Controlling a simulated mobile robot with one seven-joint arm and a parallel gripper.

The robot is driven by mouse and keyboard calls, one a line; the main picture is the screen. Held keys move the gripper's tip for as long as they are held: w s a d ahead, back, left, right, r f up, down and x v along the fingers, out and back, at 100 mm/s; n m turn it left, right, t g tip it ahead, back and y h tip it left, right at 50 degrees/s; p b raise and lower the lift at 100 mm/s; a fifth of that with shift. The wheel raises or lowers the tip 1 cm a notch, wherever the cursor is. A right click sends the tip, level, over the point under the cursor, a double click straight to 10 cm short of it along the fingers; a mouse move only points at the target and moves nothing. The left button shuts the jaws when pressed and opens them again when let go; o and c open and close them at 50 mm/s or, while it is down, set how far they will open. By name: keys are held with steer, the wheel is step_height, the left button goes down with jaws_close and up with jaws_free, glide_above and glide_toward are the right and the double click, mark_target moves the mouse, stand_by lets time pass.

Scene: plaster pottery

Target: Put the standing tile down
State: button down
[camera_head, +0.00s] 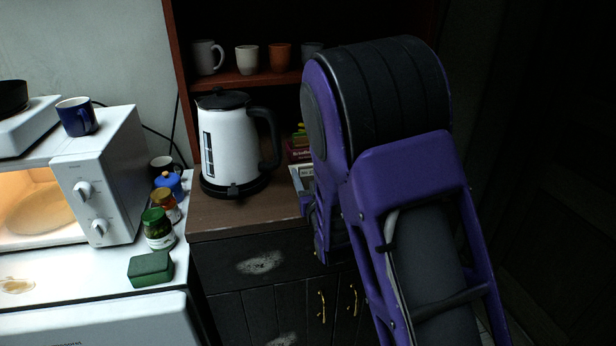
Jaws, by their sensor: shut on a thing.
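My gripper (308,207) shows only in part at the left edge of my purple arm, above the right side of the brown cabinet top (225,217). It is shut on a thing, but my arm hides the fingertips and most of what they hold. A pale flat thing (301,178) shows just above the gripper, at the arm's edge. I cannot tell whether it is the tile or a booklet lying on the cabinet top. No other tile is clearly in view.
A white kettle (231,150) with a black handle stands left of my gripper. Small books (299,150) lie behind. Mugs (247,60) stand on the shelf above. A microwave (100,175), jars (158,230) and a green box (150,268) are at the left. The cabinet top's front is clear.

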steer(key=shift+f, duration=0.1)
steer(key=shift+c, duration=1.3)
jaws_free()
